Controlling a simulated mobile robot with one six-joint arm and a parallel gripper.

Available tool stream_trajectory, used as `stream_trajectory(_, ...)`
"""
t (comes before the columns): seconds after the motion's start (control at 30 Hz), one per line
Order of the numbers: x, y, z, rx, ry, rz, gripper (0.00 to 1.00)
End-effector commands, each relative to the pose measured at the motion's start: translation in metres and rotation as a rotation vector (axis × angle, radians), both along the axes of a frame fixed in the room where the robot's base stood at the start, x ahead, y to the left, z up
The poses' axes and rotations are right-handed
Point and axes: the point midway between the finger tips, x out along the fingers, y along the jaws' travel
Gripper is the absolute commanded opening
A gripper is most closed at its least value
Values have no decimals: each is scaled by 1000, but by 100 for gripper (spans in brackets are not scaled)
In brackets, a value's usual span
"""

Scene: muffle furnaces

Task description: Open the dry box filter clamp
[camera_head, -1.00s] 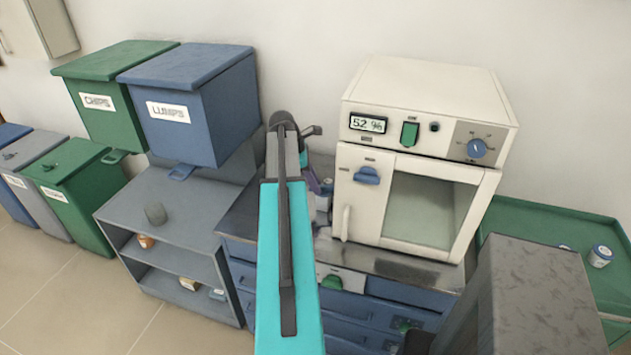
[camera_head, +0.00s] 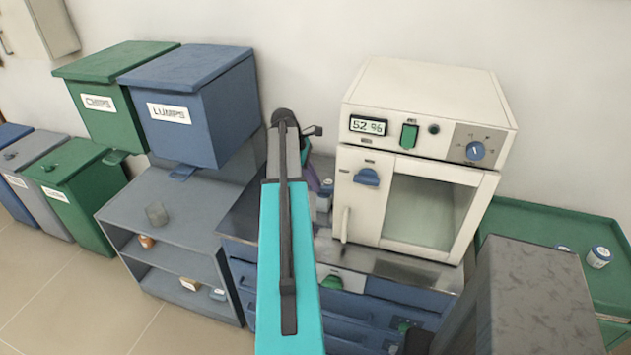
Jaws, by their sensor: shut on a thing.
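The white dry box (camera_head: 362,120) stands on the counter at the right of centre. Its display (camera_head: 368,125) reads 52 %, and its windowed door (camera_head: 425,212) is shut. A blue handle (camera_head: 366,177) is at the door's upper left, and a pale upright bar (camera_head: 345,222) is at the lower left. I cannot make out which part is the filter clamp. My teal and grey arm reaches up the middle of the view, left of the dry box. My gripper is hidden behind the arm, so its hold cannot be seen.
A small jar (camera_head: 325,190) and a partly hidden purple thing stand beside the dry box. A blue LUMPS bin (camera_head: 215,110) and green CHIPS bin (camera_head: 105,125) hang at left above a grey shelf (camera_head: 135,210). A green tray (camera_head: 530,218) is at right, behind a dark grey block (camera_head: 530,290).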

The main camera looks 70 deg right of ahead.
Motion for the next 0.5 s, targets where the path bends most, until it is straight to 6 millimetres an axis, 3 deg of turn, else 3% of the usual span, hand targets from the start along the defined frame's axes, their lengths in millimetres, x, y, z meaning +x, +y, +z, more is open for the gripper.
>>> stream_trajectory(0.23, 1, -6, 1, 0, 0, -146, 0)
stream_trajectory(0.5, 1, -6, 0, -2, 0, -188, 0)
